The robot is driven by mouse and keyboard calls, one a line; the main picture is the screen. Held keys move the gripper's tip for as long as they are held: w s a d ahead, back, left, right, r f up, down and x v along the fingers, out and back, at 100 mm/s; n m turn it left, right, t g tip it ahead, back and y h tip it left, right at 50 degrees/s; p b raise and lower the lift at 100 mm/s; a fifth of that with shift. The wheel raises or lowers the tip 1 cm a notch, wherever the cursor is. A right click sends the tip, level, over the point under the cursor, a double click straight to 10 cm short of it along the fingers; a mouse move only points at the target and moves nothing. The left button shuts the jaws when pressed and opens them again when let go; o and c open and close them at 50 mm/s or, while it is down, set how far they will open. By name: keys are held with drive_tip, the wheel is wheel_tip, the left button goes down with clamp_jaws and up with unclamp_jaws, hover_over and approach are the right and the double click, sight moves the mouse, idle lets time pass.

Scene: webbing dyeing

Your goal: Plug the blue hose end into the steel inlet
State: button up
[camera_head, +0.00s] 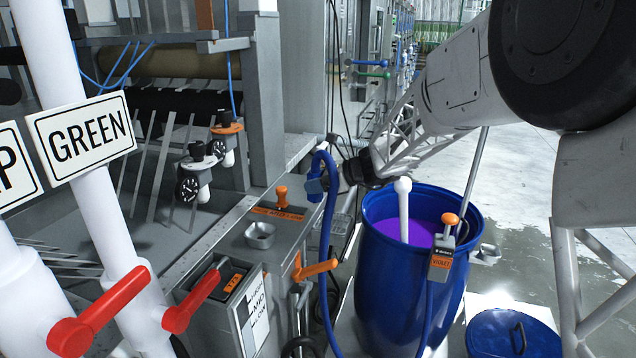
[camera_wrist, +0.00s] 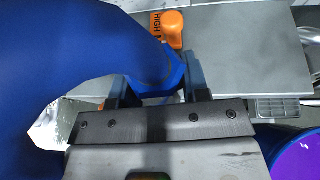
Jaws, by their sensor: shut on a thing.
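My gripper (camera_head: 322,184) is shut on the blue hose (camera_head: 328,235), near the top of its bend, above the right edge of the steel bench. In the wrist view the two fingers of my gripper (camera_wrist: 155,88) sit either side of a blue part of the hose (camera_wrist: 70,60), which fills the left of that picture. The hose hangs down in front of the bench. Its free end cannot be made out clearly. I cannot tell for sure which steel fitting is the inlet.
An orange knob (camera_head: 282,196) stands on the bench; it also shows in the wrist view (camera_wrist: 168,28). An orange lever (camera_head: 316,267) projects from the bench front. A blue barrel (camera_head: 400,290) of violet liquid stands right. Red-handled white pipes (camera_head: 85,210) crowd the left.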

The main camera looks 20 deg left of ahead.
drive_tip(key=s+a+r+n+g+h, duration=0.1)
drive_tip(key=s+a+n+g, duration=0.2)
drive_tip(key=s, duration=0.4)
drive_tip(key=s+a+r+n+g+h, duration=0.1)
drive_tip(key=s+a+r+n+g, duration=0.1)
drive_tip(key=s+a, duration=0.4)
drive_tip(key=shift+s+n+g, duration=0.4)
drive_tip(key=shift+s+g, duration=0.3)
drive_tip(key=shift+s, duration=0.45)
drive_tip(key=shift+f, duration=0.2)
drive_tip(key=shift+f, duration=3.25)
drive_tip(key=shift+f, duration=0.1)
drive_tip(key=o, duration=1.1)
drive_tip(key=shift+o, duration=0.2)
drive_tip(key=shift+w+d, duration=0.1)
drive_tip(key=shift+v, duration=3.85)
